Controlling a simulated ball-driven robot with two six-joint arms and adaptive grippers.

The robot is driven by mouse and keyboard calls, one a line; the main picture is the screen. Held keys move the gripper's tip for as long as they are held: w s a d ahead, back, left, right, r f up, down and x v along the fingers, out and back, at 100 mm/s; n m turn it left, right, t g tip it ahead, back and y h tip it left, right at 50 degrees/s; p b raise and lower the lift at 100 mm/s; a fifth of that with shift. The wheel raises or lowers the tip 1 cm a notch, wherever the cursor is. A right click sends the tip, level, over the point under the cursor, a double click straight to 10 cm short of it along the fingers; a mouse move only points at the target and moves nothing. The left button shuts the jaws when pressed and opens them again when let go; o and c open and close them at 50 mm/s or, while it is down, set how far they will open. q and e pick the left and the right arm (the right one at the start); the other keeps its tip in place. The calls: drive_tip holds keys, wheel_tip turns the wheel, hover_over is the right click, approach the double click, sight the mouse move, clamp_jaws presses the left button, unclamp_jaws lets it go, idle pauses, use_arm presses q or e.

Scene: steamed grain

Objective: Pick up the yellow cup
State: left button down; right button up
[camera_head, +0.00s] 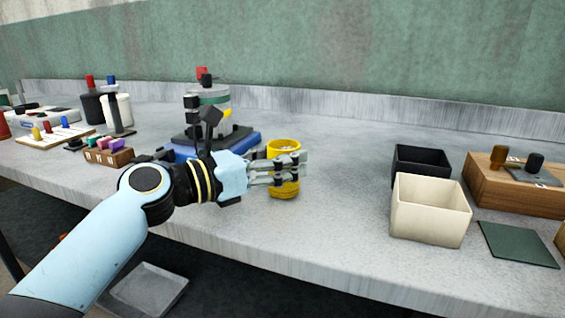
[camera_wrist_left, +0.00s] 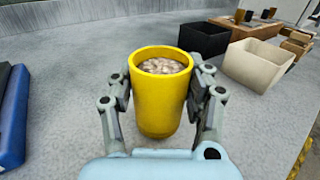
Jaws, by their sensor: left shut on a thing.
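The yellow cup (camera_head: 284,188) stands upright on the grey counter in the head view, partly hidden by my left gripper (camera_head: 281,171). In the left wrist view the yellow cup (camera_wrist_left: 158,105) is filled with a pale, grainy content. The fingers of my left gripper (camera_wrist_left: 160,98) are on both sides of the cup, shut on it. I cannot tell for sure whether the cup's base touches the counter. My right gripper is in neither view.
A cream box (camera_head: 430,212) and a black box (camera_head: 421,161) stand right of the cup, with clear counter between. A blue-based device (camera_head: 240,146) stands close behind my left gripper. A wooden block (camera_head: 512,187) and dark green mat (camera_head: 518,244) lie far right. The counter's front edge is near.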

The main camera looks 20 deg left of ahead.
use_arm(q)
drive_tip(key=r+p, duration=0.1)
drive_tip(key=r, duration=0.1)
drive_tip(key=s+r+p, duration=0.1)
drive_tip(key=r, duration=0.1)
drive_tip(key=shift+d+r, duration=0.15)
drive_tip(key=shift+r, duration=0.05)
drive_tip(key=s+d+r+p, duration=0.35)
drive_tip(key=s+r, duration=0.25)
drive_tip(key=s, duration=0.4)
drive_tip(key=a+n+t+y, duration=0.1)
drive_tip(key=a+y, duration=0.1)
drive_tip(key=a, duration=0.6)
drive_tip(key=shift+s+r+n, duration=0.3)
drive_tip(key=shift+s, duration=0.1)
